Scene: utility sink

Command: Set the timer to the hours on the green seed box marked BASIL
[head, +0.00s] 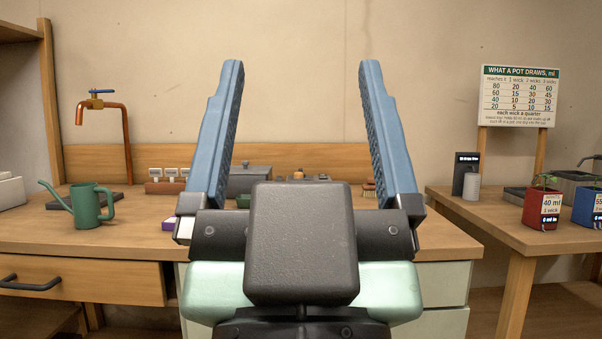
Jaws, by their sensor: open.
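My gripper (301,68) is open in front of the camera. A small green object (243,201) shows on the bench just right of the left finger. It is mostly hidden by my gripper, and I cannot tell whether it is the BASIL seed box. No marking reading BASIL can be read. I cannot pick out a timer for certain. My gripper and its mount hide much of the middle of the bench.
The wooden bench (40,232) holds a green watering can (87,206), a copper tap (127,125), a rack with white tags (165,187) and a grey box (247,180). A right-hand table (462,204) bears a red pot (541,209), a blue pot (588,207) and a chart (519,96).

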